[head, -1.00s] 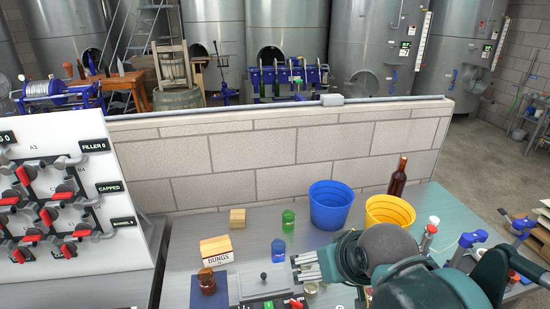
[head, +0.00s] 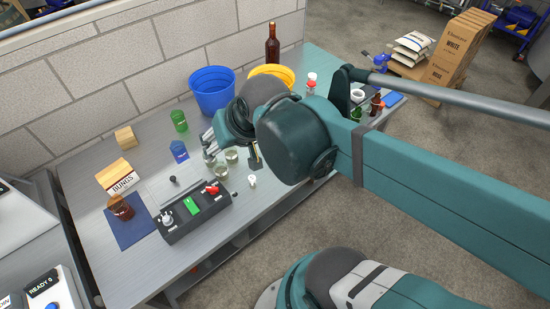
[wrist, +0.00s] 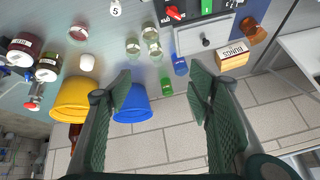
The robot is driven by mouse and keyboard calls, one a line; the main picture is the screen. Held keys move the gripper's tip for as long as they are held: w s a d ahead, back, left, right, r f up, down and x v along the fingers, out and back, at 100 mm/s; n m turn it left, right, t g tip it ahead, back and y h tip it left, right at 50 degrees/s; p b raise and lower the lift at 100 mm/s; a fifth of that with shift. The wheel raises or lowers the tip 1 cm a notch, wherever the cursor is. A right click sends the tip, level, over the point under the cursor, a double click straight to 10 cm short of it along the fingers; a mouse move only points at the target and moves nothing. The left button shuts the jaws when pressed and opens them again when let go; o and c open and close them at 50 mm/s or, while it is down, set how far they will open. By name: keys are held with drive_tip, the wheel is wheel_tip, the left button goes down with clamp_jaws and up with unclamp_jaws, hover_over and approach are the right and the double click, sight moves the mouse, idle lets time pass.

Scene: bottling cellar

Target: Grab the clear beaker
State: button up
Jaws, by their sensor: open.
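Small clear glass vessels stand close together on the metal bench. In the head view one clear vessel (head: 222,172) is just below my gripper (head: 209,147) in the picture, and another (head: 231,156) is beside it. The wrist view shows clear glasses (wrist: 132,46) (wrist: 154,48) (wrist: 149,30) grouped above the space between my fingers. I cannot tell which is the beaker. My gripper (wrist: 160,84) is open and empty, its fingers apart. Part of the bench behind my wrist is hidden.
A blue beaker (head: 179,151) and green beaker (head: 179,121) are left of my gripper. Blue (head: 212,92) and yellow (head: 275,73) buckets stand behind, before a block wall. A switch box (head: 194,211) is in front. An amber beaker (head: 121,208) and bungs box (head: 118,178) are further left.

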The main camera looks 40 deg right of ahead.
drive_tip(key=d+f+m+t+y+b, duration=0.1)
drive_tip(key=d+f+m+b, duration=0.2)
drive_tip(key=d+f+m, duration=0.4)
drive_tip(key=d+f+m+t+y+b, duration=0.2)
drive_tip(key=d+f+m+b, duration=0.2)
drive_tip(key=d+f+m, duration=0.3)
drive_tip(key=d+f+m+t+y+b, duration=0.1)
drive_tip(key=d+f+m+b, duration=0.3)
drive_tip(key=d+f+m, duration=0.4)
drive_tip(key=shift+s+d+f+m+t+y, duration=0.15)
drive_tip(key=shift+d+m+t, duration=0.1)
drive_tip(key=shift+m, duration=0.95)
drive_tip(key=shift+w+d+r+m+t+y, duration=0.15)
drive_tip(key=shift+m+t, duration=0.1)
drive_tip(key=shift+m, duration=0.95)
drive_tip(key=shift+s+d+f+m+t+b, duration=0.35)
drive_tip(key=shift+s+d+m+t+b, duration=0.15)
drive_tip(key=shift+s+d+m, duration=0.3)
drive_tip(key=shift+a, duration=0.1)
drive_tip(key=shift+b+x, duration=0.3)
drive_tip(key=shift+x, duration=0.95)
drive_tip(key=shift+r+b+x, duration=0.2)
drive_tip(key=shift+b+x, duration=0.45)
drive_tip(key=shift+x, duration=1.95)
